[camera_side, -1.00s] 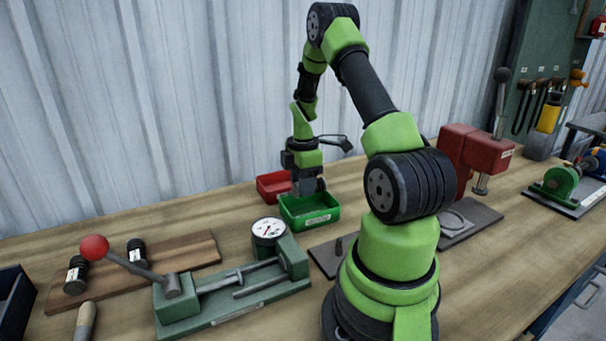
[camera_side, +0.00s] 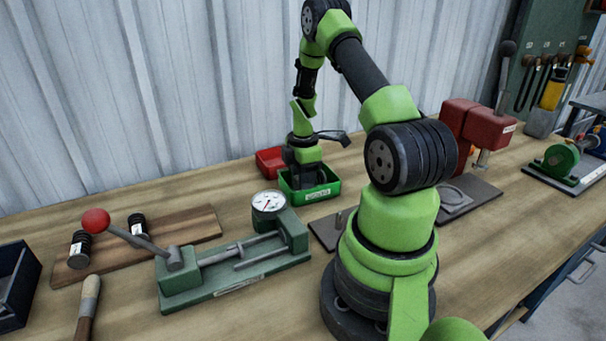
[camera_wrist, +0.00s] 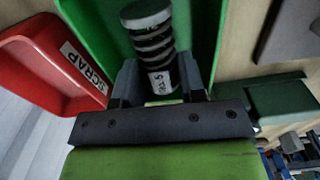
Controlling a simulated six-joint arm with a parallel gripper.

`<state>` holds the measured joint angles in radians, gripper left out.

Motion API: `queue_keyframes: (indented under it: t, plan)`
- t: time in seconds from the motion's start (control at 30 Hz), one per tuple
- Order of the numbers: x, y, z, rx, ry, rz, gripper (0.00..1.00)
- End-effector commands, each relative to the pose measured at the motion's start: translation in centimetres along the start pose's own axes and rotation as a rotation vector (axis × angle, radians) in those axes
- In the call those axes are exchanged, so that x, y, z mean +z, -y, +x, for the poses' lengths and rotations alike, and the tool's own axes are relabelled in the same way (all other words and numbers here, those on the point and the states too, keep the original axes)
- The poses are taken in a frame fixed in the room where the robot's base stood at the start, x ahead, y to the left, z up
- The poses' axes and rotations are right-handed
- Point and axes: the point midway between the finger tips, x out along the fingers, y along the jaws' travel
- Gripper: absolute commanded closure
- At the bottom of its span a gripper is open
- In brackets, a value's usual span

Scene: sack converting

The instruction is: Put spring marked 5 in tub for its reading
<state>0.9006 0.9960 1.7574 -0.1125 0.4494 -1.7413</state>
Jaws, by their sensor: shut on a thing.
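The spring (camera_wrist: 153,42) is a dark coil with a round end cap and a white label that appears to end in 5. It stands between the fingers of my gripper (camera_wrist: 160,88), which is shut on it. In the wrist view the spring is inside the green tub (camera_wrist: 95,22). In the side view my gripper (camera_side: 308,184) is down within the walls of the green tub (camera_side: 330,191); its front label is too small to read. The spring is hidden there. A red tub (camera_wrist: 38,62) marked SCRAP stands beside it, partly hidden in the side view (camera_side: 268,160).
A green tester (camera_side: 225,272) with a dial gauge (camera_side: 268,202) and red-knobbed lever (camera_side: 96,221) stands at front. Two more dark springs (camera_side: 80,250) (camera_side: 137,226) stand on a wooden board (camera_side: 190,232). A red press (camera_side: 478,135) is at right. A brush (camera_side: 89,300) lies at front left.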

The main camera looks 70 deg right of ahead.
Motion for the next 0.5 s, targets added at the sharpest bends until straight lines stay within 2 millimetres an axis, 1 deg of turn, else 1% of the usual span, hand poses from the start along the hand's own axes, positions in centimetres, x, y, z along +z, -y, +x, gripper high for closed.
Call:
queue_keyframes:
  t: [0.07,0.1,0.17,0.2,0.5]
  plan:
    - [0.00,-0.01,-0.01,0.000,0.000,0.000,1.00]
    - [0.00,-0.01,-0.02,0.000,0.000,0.000,0.56]
    - [0.00,-0.01,-0.02,0.000,0.000,0.000,0.42]
    - [0.00,-0.01,-0.02,0.000,0.000,0.000,0.33]
    - [0.00,-0.02,-0.19,0.001,0.000,0.000,0.33]
